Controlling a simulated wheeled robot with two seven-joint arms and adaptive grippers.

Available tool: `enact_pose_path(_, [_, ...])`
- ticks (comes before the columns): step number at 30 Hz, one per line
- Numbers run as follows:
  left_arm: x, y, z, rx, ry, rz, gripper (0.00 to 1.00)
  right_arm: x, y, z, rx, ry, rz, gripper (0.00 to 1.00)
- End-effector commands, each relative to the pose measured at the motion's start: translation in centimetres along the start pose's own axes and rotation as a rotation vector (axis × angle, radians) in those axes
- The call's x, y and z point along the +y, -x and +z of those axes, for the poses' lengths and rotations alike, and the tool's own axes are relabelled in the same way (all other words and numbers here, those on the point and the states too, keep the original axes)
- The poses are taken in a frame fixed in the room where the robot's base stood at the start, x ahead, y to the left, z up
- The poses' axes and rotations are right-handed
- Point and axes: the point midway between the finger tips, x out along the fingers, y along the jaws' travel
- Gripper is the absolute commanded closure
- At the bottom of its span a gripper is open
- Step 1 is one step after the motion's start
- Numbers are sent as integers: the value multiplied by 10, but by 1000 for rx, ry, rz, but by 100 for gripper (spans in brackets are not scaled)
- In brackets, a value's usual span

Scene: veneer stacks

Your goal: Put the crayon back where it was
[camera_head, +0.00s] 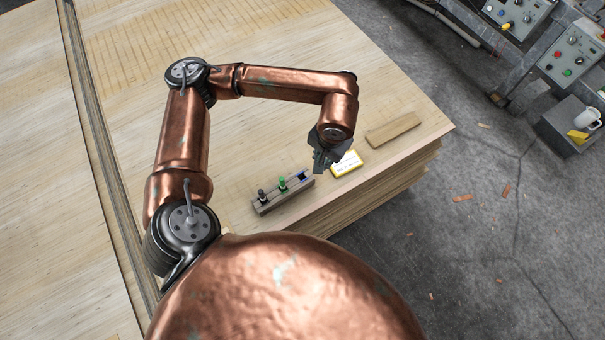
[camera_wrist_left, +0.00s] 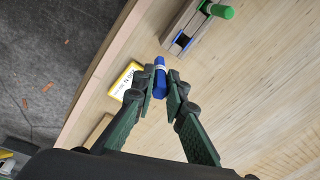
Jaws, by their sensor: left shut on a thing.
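A blue crayon (camera_wrist_left: 160,80) with a pale band is between the fingertips of my left gripper (camera_wrist_left: 161,84) in the left wrist view. The gripper is shut on it. In the head view, my left gripper (camera_head: 324,160) is just right of a grey-brown rack (camera_head: 270,206); the crayon cannot be made out there. The rack holds a black crayon (camera_head: 262,195) and a green crayon (camera_head: 282,184), both upright. The rack's right end has a blue-marked slot (camera_head: 303,176), which looks empty in the left wrist view (camera_wrist_left: 182,41). My right gripper is not in view.
A yellow-edged white card (camera_head: 347,164) lies right of the rack, close to the gripper. A flat wood piece (camera_head: 393,130) lies beyond it. The veneer stack's edge (camera_head: 380,190) drops to a concrete floor. Control boxes and a white mug (camera_head: 587,118) are at far right.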

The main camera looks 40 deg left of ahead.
Motion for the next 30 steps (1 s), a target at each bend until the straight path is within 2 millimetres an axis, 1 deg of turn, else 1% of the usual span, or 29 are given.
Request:
enact_pose_path(1, [-4,19,21,-7,-4,17,100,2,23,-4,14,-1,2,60])
enact_pose_path(6, [-7,36,79,-42,-8,73,100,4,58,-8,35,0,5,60])
enact_pose_path(9, [-8,45,107,-57,-5,99,100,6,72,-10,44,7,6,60])
enact_pose_path(12, [-9,51,127,-68,-2,117,100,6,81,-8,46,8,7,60])
enact_pose_path(15, [-10,52,137,-75,1,127,100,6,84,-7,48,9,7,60])
enact_pose_path(17, [-12,50,136,-77,4,129,100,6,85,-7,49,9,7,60])
enact_pose_path(20, [-18,39,124,-79,10,128,100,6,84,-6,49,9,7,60])
enact_pose_path(29, [-40,0,62,-79,10,130,100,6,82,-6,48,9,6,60])
enact_pose_path(30, [-42,-9,56,-81,9,131,100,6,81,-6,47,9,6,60])
